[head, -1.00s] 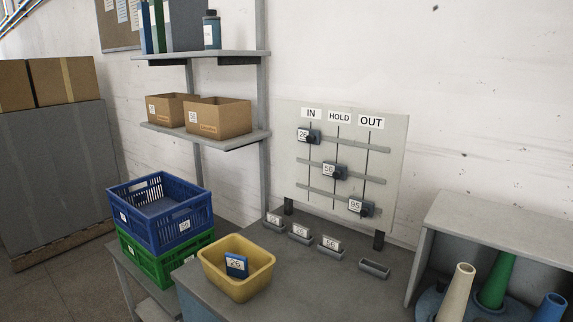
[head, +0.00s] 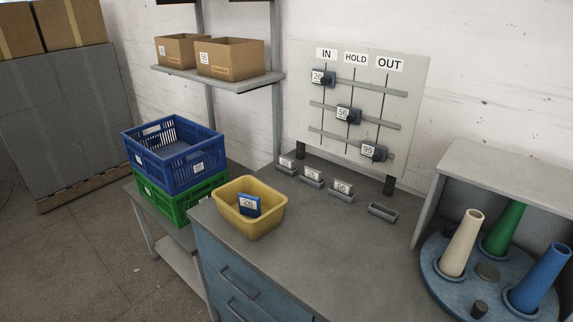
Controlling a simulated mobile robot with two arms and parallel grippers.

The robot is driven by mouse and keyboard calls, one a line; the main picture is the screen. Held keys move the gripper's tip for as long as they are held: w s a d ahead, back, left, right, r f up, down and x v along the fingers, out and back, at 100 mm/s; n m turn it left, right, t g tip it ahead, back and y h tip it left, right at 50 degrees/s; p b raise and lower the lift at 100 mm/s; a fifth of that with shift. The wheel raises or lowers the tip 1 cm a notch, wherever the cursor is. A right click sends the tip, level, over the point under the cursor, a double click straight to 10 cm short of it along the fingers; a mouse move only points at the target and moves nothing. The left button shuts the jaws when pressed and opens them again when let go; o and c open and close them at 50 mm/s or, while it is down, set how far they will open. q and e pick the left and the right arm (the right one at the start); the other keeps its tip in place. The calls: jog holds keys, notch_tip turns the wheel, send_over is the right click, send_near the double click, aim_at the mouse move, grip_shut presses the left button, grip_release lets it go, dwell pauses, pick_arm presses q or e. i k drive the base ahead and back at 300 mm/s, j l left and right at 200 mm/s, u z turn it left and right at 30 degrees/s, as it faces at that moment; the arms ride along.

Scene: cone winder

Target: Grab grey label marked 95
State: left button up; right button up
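A row of small grey holders stands on the bench in front of the board. Three of them carry upright grey label cards: a left card (head: 286,162), a middle card (head: 312,173) and a right card (head: 342,187). Their numbers are too small to read surely. The rightmost holder (head: 383,211) is empty. On the board (head: 420,85), a tag marked 95 (head: 369,151) sits on a dark slider under OUT. Neither of my grippers is in view.
A yellow bin (head: 235,226) holding a blue label marked 26 (head: 248,204) stands on the bench (head: 330,245). A blue crate (head: 150,165) sits on a green crate (head: 165,205) to the left. Coloured cones stand on a round blue tray (head: 450,290) at right.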

aim_at(288, 163)
jog(key=z, duration=0.25)
jog(key=i+j+z, duration=0.1)
jog(key=j+z, duration=0.2)
jog(key=i+j+z, duration=0.1)
jog(key=j+z, duration=0.45)
jog(key=j, duration=0.15)
